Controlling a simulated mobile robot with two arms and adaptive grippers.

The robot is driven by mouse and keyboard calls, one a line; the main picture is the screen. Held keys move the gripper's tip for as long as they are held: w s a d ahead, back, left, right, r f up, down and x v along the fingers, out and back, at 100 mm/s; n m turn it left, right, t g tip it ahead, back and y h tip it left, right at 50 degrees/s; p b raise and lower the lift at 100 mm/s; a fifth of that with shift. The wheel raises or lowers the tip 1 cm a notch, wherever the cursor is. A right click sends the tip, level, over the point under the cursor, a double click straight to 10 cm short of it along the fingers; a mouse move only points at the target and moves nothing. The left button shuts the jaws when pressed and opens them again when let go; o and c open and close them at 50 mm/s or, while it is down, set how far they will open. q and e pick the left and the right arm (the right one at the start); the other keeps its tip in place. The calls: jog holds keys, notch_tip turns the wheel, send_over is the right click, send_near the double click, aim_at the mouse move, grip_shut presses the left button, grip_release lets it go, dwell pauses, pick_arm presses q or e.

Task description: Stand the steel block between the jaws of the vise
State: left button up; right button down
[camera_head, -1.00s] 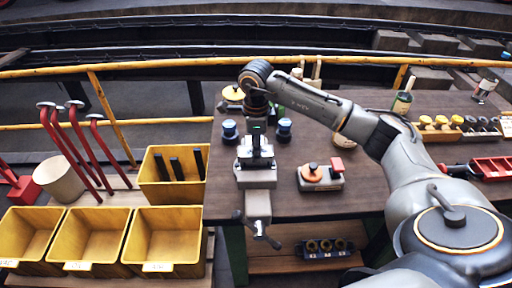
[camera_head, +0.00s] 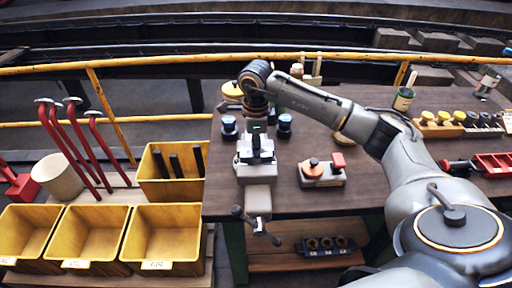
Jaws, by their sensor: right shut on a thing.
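The grey vise (camera_head: 257,173) is fixed at the front left edge of the brown workbench, its screw and handle hanging over the front. My right gripper (camera_head: 257,150) points straight down over the vise, its dark fingertips at the level of the jaws. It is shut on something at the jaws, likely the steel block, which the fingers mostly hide. I cannot tell whether the block touches the vise or stands fully upright. My left gripper is not in view.
A grey fixture with orange and red knobs (camera_head: 322,174) sits right of the vise. Yellow bins (camera_head: 162,236) lie at the left.

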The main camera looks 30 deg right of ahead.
jog(key=shift+f, duration=0.1)
jog(key=c, duration=0.8)
grip_release()
jog(key=shift+o, duration=0.2)
jog(key=shift+s+f, duration=0.1)
jog(key=shift+r+p, duration=2.3)
jog(key=shift+r, duration=1.85)
jog(key=shift+f, duration=0.15)
